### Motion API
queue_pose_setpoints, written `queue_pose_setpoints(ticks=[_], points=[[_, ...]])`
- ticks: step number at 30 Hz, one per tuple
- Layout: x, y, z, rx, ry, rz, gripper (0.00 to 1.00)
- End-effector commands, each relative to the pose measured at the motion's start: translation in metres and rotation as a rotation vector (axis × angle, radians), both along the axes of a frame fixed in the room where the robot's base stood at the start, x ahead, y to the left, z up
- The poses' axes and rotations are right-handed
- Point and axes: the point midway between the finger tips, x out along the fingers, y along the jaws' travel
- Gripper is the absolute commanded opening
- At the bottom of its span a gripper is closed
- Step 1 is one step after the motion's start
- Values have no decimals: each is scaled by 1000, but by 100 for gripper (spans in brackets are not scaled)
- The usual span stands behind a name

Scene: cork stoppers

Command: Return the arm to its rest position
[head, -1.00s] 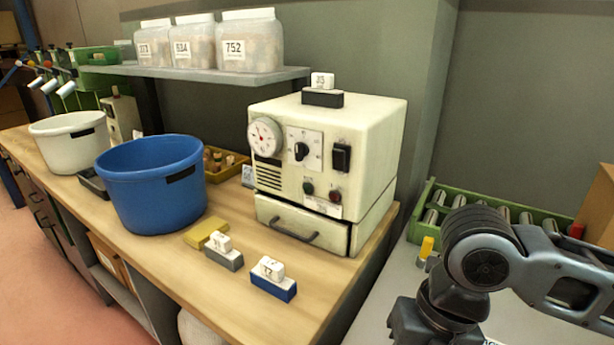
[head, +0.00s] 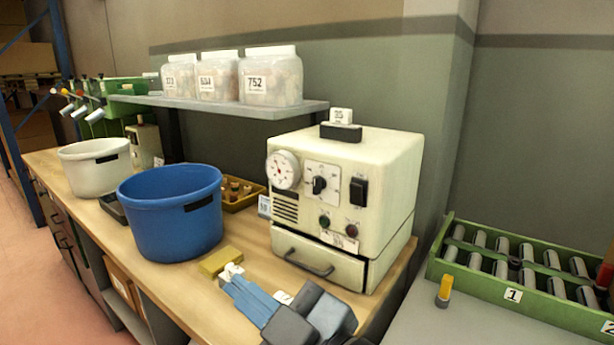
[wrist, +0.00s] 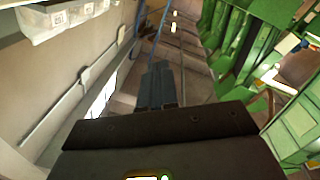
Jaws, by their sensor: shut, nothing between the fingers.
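My gripper (head: 236,278) shows at the bottom middle of the head view, in front of the bench's front part. Its blue-grey fingers point up and left and are shut with nothing between them. It hides most of the two small labelled blocks near the bench's front edge; a bit of a white block (head: 230,270) shows past the fingertips. In the wrist view the shut fingers (wrist: 159,78) point away over the floor, with no object at their tips.
A cream machine (head: 392,190) with a drawer stands right of my gripper. A blue bucket (head: 165,225) and a white bucket (head: 92,165) stand to the left. A yellow block (head: 217,261) lies close to the fingers. A green rack (head: 475,292) is at right.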

Motion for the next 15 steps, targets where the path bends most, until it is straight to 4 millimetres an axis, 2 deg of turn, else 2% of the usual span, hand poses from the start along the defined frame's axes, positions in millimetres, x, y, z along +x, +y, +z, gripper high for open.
queue_pose_setpoints(ticks=[8,11,15], points=[[-25,-51,-47,309,236,-282,0],[-43,-73,-72,385,309,-384,0],[-77,-106,-107,460,397,-521,0]])
